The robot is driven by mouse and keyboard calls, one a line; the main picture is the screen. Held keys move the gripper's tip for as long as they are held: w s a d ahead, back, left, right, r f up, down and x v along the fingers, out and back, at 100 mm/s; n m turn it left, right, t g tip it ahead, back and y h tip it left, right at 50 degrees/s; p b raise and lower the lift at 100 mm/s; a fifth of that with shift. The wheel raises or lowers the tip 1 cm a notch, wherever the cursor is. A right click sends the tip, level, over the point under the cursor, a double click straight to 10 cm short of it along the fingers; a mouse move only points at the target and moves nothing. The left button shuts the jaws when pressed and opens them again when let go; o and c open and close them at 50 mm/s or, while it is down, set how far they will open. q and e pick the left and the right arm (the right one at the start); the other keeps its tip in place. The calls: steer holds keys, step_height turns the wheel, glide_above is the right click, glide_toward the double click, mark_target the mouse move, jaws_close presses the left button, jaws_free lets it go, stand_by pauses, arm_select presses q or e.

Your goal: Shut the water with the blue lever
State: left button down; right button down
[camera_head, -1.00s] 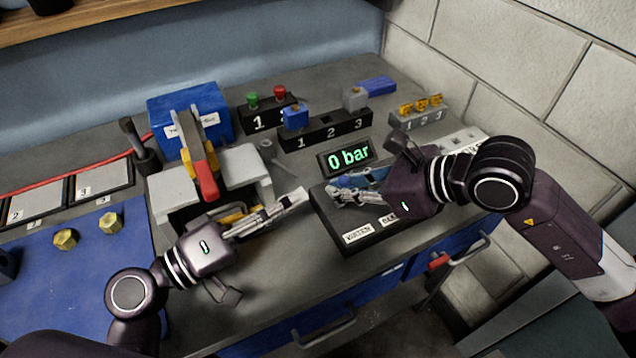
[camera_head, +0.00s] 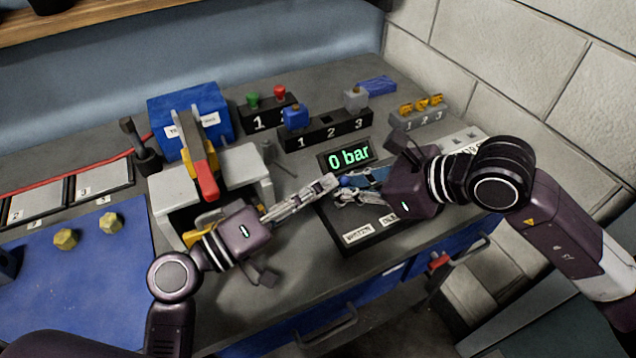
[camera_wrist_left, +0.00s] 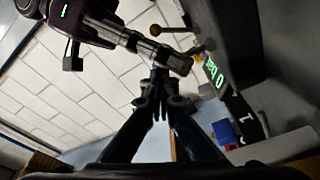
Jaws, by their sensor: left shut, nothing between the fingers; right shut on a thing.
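The blue lever (camera_head: 374,174) sits on a black box (camera_head: 345,218) with white labels, under a display (camera_head: 346,157) reading 0 bar in green. My right gripper (camera_head: 347,192) is shut on the blue lever, and its fingers hide part of it. My left gripper (camera_head: 330,182) is shut and empty, its tip close to the right gripper's fingers; I cannot tell whether they touch. In the left wrist view the left fingers (camera_wrist_left: 155,85) are together, with the right gripper (camera_wrist_left: 185,65) just beyond and the display (camera_wrist_left: 214,75) at the right.
A grey vise-like fixture (camera_head: 240,165) with a red-tipped handle stands left of the box. Behind are a black numbered block (camera_head: 325,133) and a blue box (camera_head: 215,105). A blue mat (camera_head: 80,280) with brass nuts lies at left. A stone wall (camera_head: 540,80) bounds the right.

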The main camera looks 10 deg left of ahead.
arm_select(q)
steer(key=shift+s+d+f, duration=0.2)
steer(key=shift+d, duration=0.1)
arm_select(e)
steer(key=shift+r, duration=0.1)
